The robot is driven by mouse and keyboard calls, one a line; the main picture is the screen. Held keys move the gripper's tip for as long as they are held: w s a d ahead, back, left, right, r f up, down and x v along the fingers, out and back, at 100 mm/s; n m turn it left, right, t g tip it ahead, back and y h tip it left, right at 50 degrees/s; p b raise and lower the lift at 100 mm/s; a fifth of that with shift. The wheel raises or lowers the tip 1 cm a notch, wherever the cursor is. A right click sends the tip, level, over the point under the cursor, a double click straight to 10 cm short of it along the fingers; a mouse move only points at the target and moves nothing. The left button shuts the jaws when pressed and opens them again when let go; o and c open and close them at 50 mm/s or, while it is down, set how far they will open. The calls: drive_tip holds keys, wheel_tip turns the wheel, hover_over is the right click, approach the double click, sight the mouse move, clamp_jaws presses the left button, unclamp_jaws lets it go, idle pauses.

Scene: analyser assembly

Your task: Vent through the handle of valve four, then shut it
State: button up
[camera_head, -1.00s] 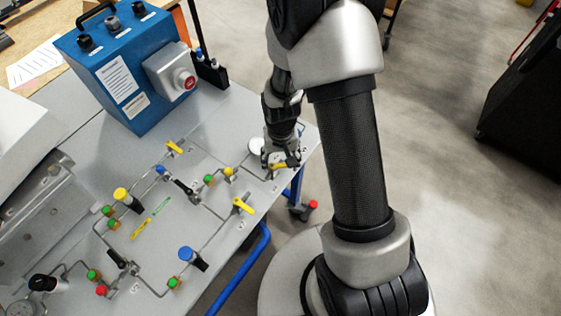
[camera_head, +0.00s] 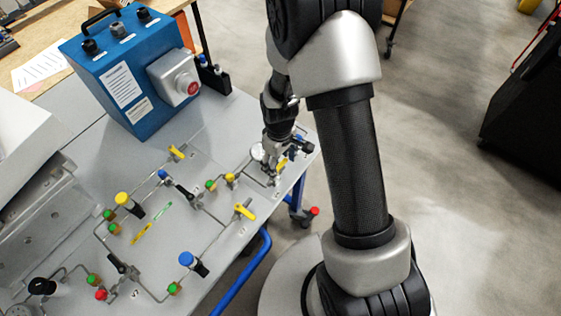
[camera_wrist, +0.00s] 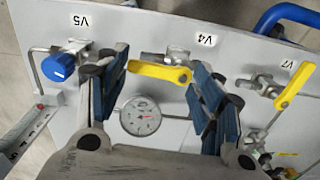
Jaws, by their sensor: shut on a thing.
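The yellow lever handle of valve four (camera_wrist: 158,73) lies below the V4 label in the wrist view, with its metal valve body just above it. My gripper (camera_wrist: 160,85) is shut on this handle, one blue-padded finger at each end of its length. In the head view my gripper (camera_head: 285,163) is at the table's right corner, with a little of the yellow handle (camera_head: 282,163) showing between its fingers. The fingers hide part of the valve and pipe there.
A dial gauge (camera_wrist: 140,116) lies below the handle. Valve V5 with a blue knob (camera_wrist: 59,67) is to the left, and V7 with a yellow lever (camera_wrist: 294,86) to the right. A blue box with a red button (camera_head: 130,75) stands at the back.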

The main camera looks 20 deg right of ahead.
sight(279, 165)
drive_tip(key=shift+w+n, duration=0.1)
drive_tip(key=shift+n, duration=0.4)
drive_tip(key=o, duration=1.1)
drive_tip(key=shift+c, duration=0.2)
wheel_tip(279, 165, up, 12)
drive_tip(key=shift+r, duration=0.1)
idle(0.3)
